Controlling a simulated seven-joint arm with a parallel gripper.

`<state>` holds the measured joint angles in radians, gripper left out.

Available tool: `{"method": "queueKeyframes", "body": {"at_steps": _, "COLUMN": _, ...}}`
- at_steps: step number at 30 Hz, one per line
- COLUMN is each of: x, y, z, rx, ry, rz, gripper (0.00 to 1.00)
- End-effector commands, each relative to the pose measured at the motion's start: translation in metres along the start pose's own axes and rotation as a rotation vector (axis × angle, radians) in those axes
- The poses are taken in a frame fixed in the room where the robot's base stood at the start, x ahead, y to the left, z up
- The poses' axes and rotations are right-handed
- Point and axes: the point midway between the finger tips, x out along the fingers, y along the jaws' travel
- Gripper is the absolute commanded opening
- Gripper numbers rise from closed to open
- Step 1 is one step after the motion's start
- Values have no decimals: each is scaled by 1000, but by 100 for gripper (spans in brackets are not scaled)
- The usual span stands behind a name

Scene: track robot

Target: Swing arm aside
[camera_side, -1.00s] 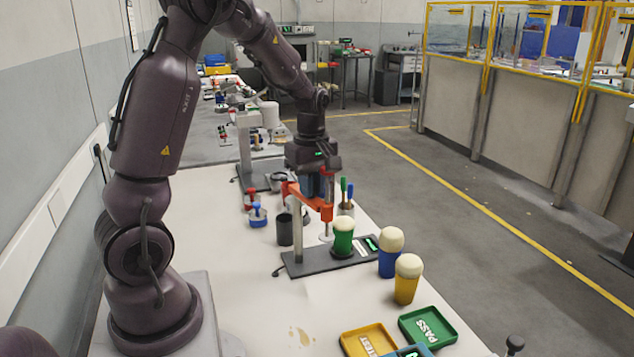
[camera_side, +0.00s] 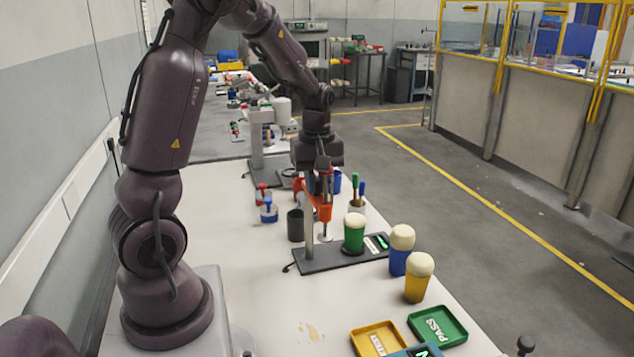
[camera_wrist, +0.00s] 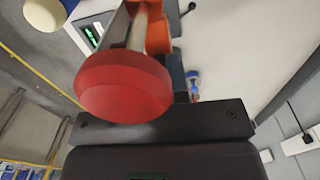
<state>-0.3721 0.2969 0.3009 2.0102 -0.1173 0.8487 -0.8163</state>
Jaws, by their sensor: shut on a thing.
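The orange swing arm (camera_side: 324,213) sits on an upright grey post (camera_side: 309,240) that rises from a dark fixture base (camera_side: 325,262). A plunger with a pale disc hangs under its outer end. My gripper (camera_side: 319,188) points down and is shut on the swing arm; the exact contact is partly hidden. In the wrist view a large red knob (camera_wrist: 122,88) fills the middle, with the orange arm (camera_wrist: 158,35) behind it. A green cup with a cream domed top (camera_side: 354,238) stands upright on the base, right of the plunger and apart from it.
A blue cup (camera_side: 399,262) and a yellow cup (camera_side: 417,287), both cream-topped, stand right of the base. Yellow (camera_side: 362,340) and green PASS (camera_side: 456,318) trays lie in front. A dark cylinder (camera_side: 295,225) and a pen holder (camera_side: 357,208) stand near.

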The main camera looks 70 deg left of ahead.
Motion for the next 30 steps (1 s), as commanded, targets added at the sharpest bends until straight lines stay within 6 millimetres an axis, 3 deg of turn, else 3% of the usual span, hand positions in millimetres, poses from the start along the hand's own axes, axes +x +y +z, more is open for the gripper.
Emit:
{"method": "queueKeyframes", "body": {"at_steps": 1, "x": -2, "y": -1, "z": 0, "rx": 1, "ry": 1, "rz": 0, "gripper": 0}}
{"method": "queueKeyframes", "body": {"at_steps": 2, "x": -2, "y": -1, "z": 0, "rx": 1, "ry": 1, "rz": -1, "gripper": 23}}
{"method": "queueKeyframes", "body": {"at_steps": 4, "x": -2, "y": -1, "z": 0, "rx": 1, "ry": 0, "rz": -1, "gripper": 39}}
{"method": "queueKeyframes", "body": {"at_steps": 5, "x": -2, "y": -1, "z": 0, "rx": 0, "ry": 0, "rz": -2, "gripper": 42}}
{"method": "queueKeyframes", "body": {"at_steps": 13, "x": -1, "y": -1, "z": 0, "rx": -1, "ry": 0, "rz": -1, "gripper": 42}}
{"method": "queueKeyframes", "body": {"at_steps": 17, "x": -11, "y": 0, "z": -1, "rx": -1, "ry": 2, "rz": 1, "gripper": 42}}
{"method": "queueKeyframes", "body": {"at_steps": 30, "x": -101, "y": 0, "z": -1, "rx": 0, "ry": 4, "rz": 3, "gripper": 42}}
